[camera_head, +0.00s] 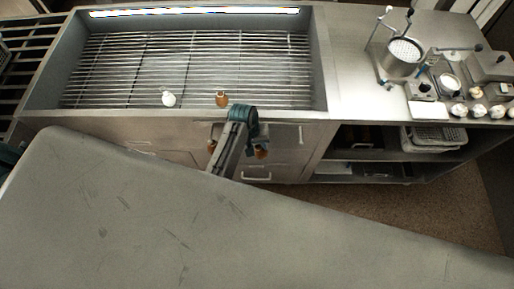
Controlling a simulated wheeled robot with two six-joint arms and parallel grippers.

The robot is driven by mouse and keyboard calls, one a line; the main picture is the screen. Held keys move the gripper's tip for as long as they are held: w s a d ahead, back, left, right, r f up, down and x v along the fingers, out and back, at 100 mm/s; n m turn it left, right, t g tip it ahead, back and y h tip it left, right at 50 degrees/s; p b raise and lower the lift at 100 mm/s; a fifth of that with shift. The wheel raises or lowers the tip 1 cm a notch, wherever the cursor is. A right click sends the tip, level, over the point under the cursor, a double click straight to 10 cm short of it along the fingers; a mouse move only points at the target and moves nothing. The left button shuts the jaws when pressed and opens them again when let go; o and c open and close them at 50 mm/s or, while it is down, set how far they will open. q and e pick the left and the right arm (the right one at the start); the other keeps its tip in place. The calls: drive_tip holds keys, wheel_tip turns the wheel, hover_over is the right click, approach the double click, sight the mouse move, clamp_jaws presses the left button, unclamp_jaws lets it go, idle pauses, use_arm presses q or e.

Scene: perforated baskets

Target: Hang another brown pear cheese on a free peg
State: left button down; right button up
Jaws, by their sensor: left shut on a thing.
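My left gripper (243,114) is at the front edge of the steel basin, near the middle of the view. It is shut; its fingertips are largely hidden. Two small brown pear shapes show close beside it, a brown pear cheese (261,152) on its right and another brown piece (211,146) on its left, both partly covered by my arm. Which one it grips is hard to see. Another brown pear cheese (221,98) is over the basin's front part, just left of the gripper. A white pear-shaped piece (168,99) is farther left. My right gripper is not in view.
The basin (318,60) has a barred grate with much bare room. On the right counter stand a metal pot (403,57), small devices and several pale round pieces (476,92). Shelves (385,155) are below. A large grey surface (150,210) fills the foreground.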

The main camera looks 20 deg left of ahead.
use_arm(q)
drive_tip(key=shift+w+a, duration=0.25)
drive_tip(key=shift+w, duration=0.85)
drive_tip(key=shift+w+a+f, duration=0.2)
drive_tip(key=shift+w+f, duration=0.2)
drive_tip(key=shift+w, duration=0.2)
drive_tip(key=c, duration=0.9)
unclamp_jaws()
